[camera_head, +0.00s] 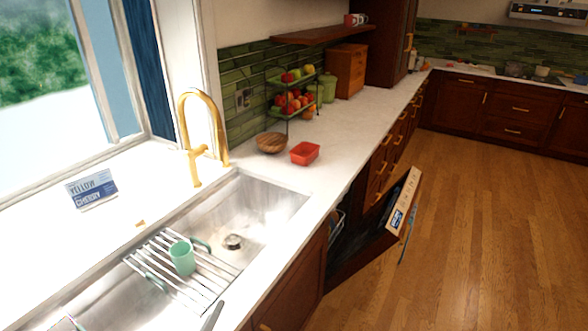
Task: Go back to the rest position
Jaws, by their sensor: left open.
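A grey sliver at the bottom edge, over the counter's front edge by the sink, looks like the tip of my left gripper (213,316). Most of this gripper is cut off by the frame. It is open, and nothing shows in it. It is apart from the green mug (181,259), which stands upright on the slatted rack (215,284) across the sink (262,205). More green pieces show beside the mug; I cannot tell what they are. My right gripper is not in view.
The dishwasher door (403,201) hangs partly open below the counter. A red container (305,153), a wooden bowl (271,143) and a tiered fruit stand (290,101) are on the counter. A gold faucet (193,150) rises behind the sink. The wooden floor (490,230) at right is clear.

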